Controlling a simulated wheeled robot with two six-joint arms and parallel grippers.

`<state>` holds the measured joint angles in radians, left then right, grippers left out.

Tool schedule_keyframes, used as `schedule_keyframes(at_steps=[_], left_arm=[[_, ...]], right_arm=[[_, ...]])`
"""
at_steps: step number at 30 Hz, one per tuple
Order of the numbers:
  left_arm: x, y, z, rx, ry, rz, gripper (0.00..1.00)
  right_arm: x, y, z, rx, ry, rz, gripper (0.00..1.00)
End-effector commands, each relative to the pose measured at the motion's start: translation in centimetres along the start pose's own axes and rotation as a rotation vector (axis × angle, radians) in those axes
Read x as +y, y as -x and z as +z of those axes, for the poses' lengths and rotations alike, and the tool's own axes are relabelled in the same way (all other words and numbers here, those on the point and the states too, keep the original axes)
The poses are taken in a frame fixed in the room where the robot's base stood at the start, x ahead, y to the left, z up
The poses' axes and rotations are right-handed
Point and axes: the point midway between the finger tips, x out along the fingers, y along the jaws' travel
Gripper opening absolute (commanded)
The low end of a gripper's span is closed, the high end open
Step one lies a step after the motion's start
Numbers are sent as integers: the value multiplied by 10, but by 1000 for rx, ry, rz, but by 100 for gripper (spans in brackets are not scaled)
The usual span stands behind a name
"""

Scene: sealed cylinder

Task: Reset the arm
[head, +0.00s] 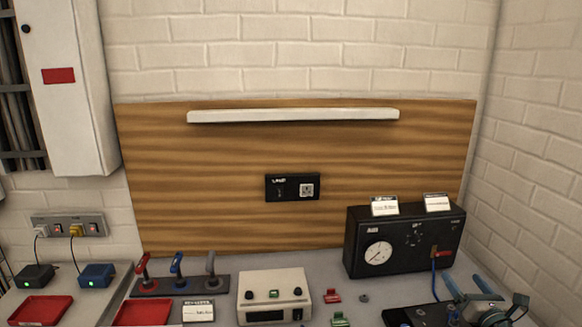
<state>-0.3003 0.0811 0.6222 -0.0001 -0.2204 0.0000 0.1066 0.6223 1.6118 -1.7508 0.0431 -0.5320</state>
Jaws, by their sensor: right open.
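My right gripper (466,281) is at the bottom right of the head view, low over the worktop. Its two light-blue fingers are spread apart with nothing visible between them, so it is open and empty. It is just in front of the black gauge box (362,262), apart from it as far as I can tell. My left gripper and left arm are not in view. No cylinder can be made out.
A black device (412,316) lies left of my right gripper. A beige instrument box (273,281), three levers on a dark base (212,286), and red trays (40,311) stand along the bench. Small red (332,296) and green (339,320) parts lie mid-bench. Walls close off the back and right.

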Motion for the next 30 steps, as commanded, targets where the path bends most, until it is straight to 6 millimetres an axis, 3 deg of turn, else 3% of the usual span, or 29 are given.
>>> schedule_keyframes(at_steps=[8, 14, 17, 20, 24, 30], left_arm=[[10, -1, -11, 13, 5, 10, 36], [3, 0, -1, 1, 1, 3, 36], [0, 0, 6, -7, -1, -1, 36], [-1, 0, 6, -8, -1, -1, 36], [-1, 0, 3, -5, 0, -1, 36], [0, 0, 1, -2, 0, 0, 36]], right_arm=[[27, 34, 2, -161, -381, -61, 85], [35, 84, -8, -304, -826, -209, 85], [36, 127, -28, -382, -1147, -370, 85], [41, 179, -62, -436, -1470, -593, 85], [67, 253, -111, -454, -1824, -948, 85], [110, 319, -147, -415, -2055, -1303, 85]])
